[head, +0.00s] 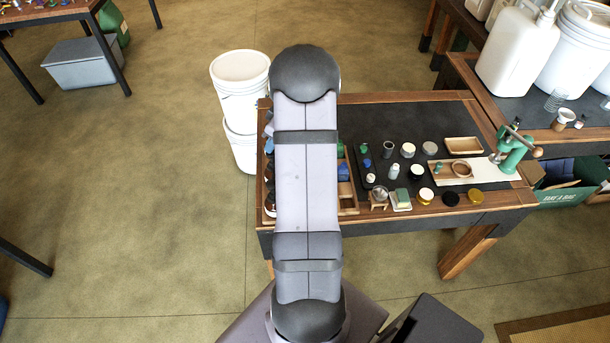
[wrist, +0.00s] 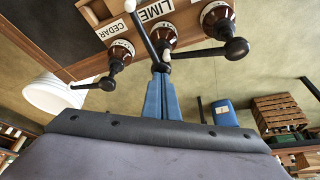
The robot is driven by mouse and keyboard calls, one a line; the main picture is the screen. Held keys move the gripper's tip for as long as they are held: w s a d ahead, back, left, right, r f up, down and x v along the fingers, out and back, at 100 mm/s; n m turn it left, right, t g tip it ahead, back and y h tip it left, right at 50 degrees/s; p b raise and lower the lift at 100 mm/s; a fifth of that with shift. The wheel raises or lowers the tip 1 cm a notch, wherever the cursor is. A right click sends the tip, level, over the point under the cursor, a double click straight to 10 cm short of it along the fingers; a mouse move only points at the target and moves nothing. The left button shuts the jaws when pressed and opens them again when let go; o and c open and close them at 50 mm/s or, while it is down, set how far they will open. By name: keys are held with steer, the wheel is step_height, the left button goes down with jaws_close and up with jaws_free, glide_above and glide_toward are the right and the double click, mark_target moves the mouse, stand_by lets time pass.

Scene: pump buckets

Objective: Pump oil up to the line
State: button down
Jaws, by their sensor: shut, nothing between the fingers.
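In the wrist view, brown-topped pumps with dark levers and ball knobs stand at a wooden rack (wrist: 88,68). One pump (wrist: 118,55) is by the label CEDAR and another (wrist: 163,38) by the label LIME (wrist: 152,10). A third pump (wrist: 217,18) is at the right; its label is cut off. My gripper (wrist: 161,76) has its blue fingers shut and empty, tips close to the LIME pump; I cannot tell whether they touch. No oil level or fill line shows.
In the head view, a wooden table (head: 400,218) holds several small jars, a tray (head: 464,145) and a green press (head: 512,150). White buckets (head: 240,70) stand beyond its left end. White jugs (head: 517,50) stand on another table at right. The floor at left is mostly free.

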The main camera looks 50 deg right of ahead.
steer(key=shift+f+b, duration=0.3)
steer(key=shift+f, duration=0.1)
steer(key=shift+r, duration=0.15)
stand_by(0.4)
steer(key=shift+r, duration=0.7)
steer(key=shift+p, duration=0.3)
steer(key=shift+r+p, duration=1.3)
steer(key=shift+r, duration=1.25)
